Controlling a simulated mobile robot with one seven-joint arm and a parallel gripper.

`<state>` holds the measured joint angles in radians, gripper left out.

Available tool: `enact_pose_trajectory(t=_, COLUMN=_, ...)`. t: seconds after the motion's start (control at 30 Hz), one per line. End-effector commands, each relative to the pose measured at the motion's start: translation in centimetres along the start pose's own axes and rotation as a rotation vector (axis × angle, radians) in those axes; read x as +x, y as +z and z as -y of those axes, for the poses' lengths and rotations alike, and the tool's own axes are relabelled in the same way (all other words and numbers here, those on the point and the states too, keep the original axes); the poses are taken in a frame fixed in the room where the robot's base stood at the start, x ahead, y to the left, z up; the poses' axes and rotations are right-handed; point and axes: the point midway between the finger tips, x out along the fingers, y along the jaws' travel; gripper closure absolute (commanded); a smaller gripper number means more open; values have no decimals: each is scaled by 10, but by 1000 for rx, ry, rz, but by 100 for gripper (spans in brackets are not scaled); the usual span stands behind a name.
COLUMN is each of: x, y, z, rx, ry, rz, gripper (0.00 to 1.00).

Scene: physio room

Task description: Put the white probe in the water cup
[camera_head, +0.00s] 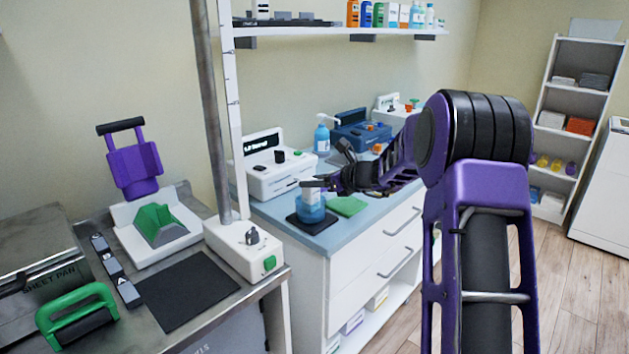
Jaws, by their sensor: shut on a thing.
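The water cup (311,212) is a blue, see-through cup on a dark square mat (296,221) at the near corner of the blue-grey counter. My gripper (318,184) reaches in from the right and is just above the cup. It is shut on the white probe (309,193), which shows as a small pale upright shape below the fingers. The probe's lower end is at the cup's mouth in the picture. I cannot tell how deep it goes or whether it touches the cup.
A green cloth (346,206) lies right of the cup. A white device (279,178) with knobs stands behind it, with a blue pump bottle (322,138) and a blue device (361,135) farther back. A metal pole (209,110) rises left of the counter.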

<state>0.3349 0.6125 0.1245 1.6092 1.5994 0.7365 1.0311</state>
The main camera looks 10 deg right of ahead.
Motion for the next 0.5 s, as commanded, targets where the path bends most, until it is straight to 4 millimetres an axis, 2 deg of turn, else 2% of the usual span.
enact_pose_trajectory(t=0.23, x=0, y=1, z=0, rx=0, ry=0, rz=1, gripper=100)
enact_pose_trajectory(t=0.27, x=0, y=1, z=0, rx=0, ry=0, rz=1, gripper=50)
enact_pose_trajectory(t=0.43, x=0, y=1, z=0, rx=0, ry=0, rz=1, gripper=19)
enact_pose_trajectory(t=0.5, x=0, y=1, z=0, rx=0, ry=0, rz=1, gripper=18)
